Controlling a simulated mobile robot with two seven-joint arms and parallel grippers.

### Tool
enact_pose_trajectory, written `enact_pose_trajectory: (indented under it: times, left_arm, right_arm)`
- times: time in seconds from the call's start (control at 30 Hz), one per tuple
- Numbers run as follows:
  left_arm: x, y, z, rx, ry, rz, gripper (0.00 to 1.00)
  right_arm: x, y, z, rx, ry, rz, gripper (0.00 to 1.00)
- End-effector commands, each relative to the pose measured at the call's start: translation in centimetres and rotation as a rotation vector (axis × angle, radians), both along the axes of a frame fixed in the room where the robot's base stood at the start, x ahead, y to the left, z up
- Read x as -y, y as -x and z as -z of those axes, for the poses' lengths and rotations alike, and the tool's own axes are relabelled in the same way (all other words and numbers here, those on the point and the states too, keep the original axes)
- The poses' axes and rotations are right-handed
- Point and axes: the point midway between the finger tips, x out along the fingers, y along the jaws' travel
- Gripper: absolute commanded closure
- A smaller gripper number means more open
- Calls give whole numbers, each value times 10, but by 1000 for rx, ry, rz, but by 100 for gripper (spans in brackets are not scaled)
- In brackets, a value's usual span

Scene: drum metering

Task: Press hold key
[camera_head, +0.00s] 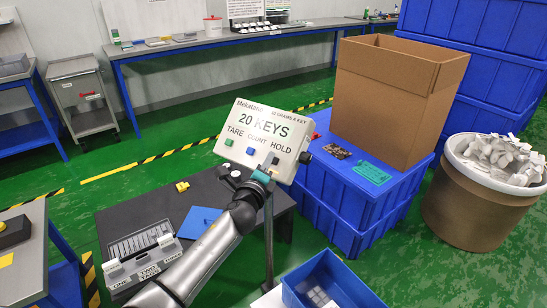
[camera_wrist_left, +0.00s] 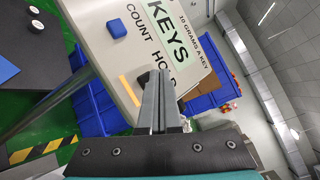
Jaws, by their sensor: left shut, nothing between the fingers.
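A white indicator box (camera_head: 262,117) on a post reads "20 KEYS", with TARE, COUNT and HOLD labels. Its green key (camera_head: 229,142) and blue key (camera_head: 250,151) show in the head view. The box face (camera_wrist_left: 104,50) and blue key (camera_wrist_left: 116,29) also show in the left wrist view. My left gripper (camera_head: 270,163) is at the box's lower edge, below HOLD. Its shut fingers (camera_wrist_left: 160,78) point at the face by the HOLD label. A dark key (camera_wrist_left: 143,77) shows just left of the fingertips, partly hidden; I cannot tell whether they touch. My right gripper is out of view.
A brown carton (camera_head: 385,100) and a green card (camera_head: 371,173) sit on blue crates (camera_head: 345,205) to the right. A drum (camera_head: 470,210) of pale pieces stands beyond. A dark table (camera_head: 125,220) holds a grey tray (camera_head: 145,250). A blue bin (camera_head: 325,280) is at the front.

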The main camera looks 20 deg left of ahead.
Motion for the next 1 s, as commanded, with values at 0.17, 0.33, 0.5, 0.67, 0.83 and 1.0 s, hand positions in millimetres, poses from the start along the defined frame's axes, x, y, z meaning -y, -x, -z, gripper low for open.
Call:
enact_pose_trajectory:
  times: [0.17, 0.33, 0.5, 0.67, 0.83, 1.0]
  left_arm:
    - [0, 0, 1, 0, 0, 0, 100]
    - [-1, 4, -4, -1, 0, 0, 100]
    - [-3, 16, -18, -2, 0, 0, 100]
    - [-5, 27, -29, -2, 0, 0, 100]
    - [-7, 34, -35, -1, 0, 0, 100]
    - [-7, 35, -35, 0, 0, 0, 100]
  right_arm:
    - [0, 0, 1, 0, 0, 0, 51]
    - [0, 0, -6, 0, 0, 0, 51]
    - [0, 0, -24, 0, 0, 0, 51]
    - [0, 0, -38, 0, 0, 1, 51]
    - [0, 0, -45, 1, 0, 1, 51]
    - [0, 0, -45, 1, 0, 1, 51]
